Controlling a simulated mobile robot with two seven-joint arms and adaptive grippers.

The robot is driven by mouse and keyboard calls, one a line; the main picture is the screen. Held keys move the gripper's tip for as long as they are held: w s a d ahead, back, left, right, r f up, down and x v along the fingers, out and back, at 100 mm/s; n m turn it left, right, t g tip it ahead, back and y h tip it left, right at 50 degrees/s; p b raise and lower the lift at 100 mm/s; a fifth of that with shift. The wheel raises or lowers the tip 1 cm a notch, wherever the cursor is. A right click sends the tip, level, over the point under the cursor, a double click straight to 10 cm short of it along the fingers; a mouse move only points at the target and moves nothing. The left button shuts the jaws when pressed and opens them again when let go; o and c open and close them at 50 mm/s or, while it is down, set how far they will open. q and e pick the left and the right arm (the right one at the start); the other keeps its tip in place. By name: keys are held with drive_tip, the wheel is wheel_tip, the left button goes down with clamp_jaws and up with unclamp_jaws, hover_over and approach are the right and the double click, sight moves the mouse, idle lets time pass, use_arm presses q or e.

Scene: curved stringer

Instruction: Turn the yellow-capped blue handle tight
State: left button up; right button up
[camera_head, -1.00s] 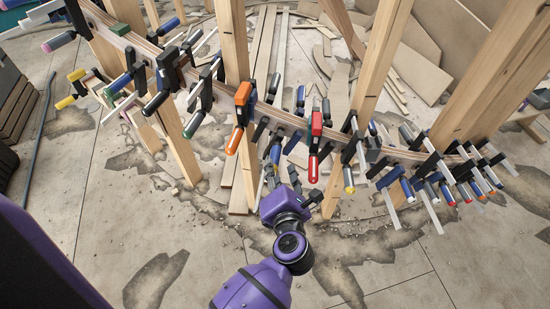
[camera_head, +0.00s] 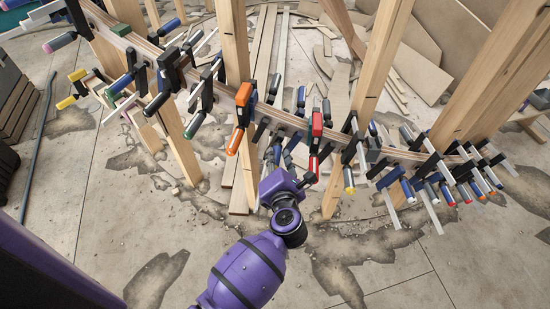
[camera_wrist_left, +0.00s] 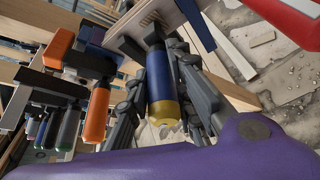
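The blue handle with a yellow cap (camera_wrist_left: 162,80) hangs from a clamp and fills the middle of the left wrist view, its capped end toward the camera. In the head view the blue handle (camera_head: 277,153) is partly hidden by my gripper, between the orange and red clamps. My left gripper (camera_head: 281,160) reaches up to it from below. In the left wrist view its dark fingers (camera_wrist_left: 163,98) stand on both sides of the handle, apart, with the handle between them. I cannot make out firm contact. My right gripper is not in view.
An orange-handled clamp (camera_head: 238,120) is close on the left and a red-handled clamp (camera_head: 316,137) close on the right. Several more clamps line the curved wooden stringer (camera_head: 398,155). Wooden posts (camera_head: 370,65) stand around it. The floor in front is mostly clear.

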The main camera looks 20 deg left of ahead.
use_arm(q)
drive_tip(key=shift+y, duration=0.3)
clamp_jaws()
drive_tip(key=m, duration=0.2)
drive_tip(key=shift+m+t+y, duration=0.3)
drive_tip(key=shift+y, duration=0.1)
drive_tip(key=m, duration=0.2)
drive_tip(key=m+t+y+b, duration=0.1)
drive_tip(key=m, duration=0.1)
drive_tip(key=shift+m+y, duration=0.3)
drive_tip(key=shift+m, duration=0.1)
drive_tip(key=m+t, duration=0.1)
drive_tip(key=m, duration=0.1)
drive_tip(key=shift+f+m+y+b, duration=0.1)
drive_tip(key=shift+m+y+b, duration=0.2)
drive_tip(key=shift+b, duration=0.1)
drive_tip(key=m+t, duration=0.1)
drive_tip(key=m, duration=0.2)
drive_tip(key=shift+d+b, duration=0.1)
drive_tip(key=shift+b, duration=0.2)
drive_tip(key=m+t, duration=0.1)
drive_tip(key=m, duration=0.2)
drive_tip(key=m+t+h, duration=0.1)
drive_tip(key=m, duration=0.1)
drive_tip(key=shift+w+m+t+b, duration=0.1)
drive_tip(key=shift+m+t+b, duration=0.3)
drive_tip(key=shift+d+m+h, duration=0.1)
drive_tip(key=shift+m+h, duration=0.2)
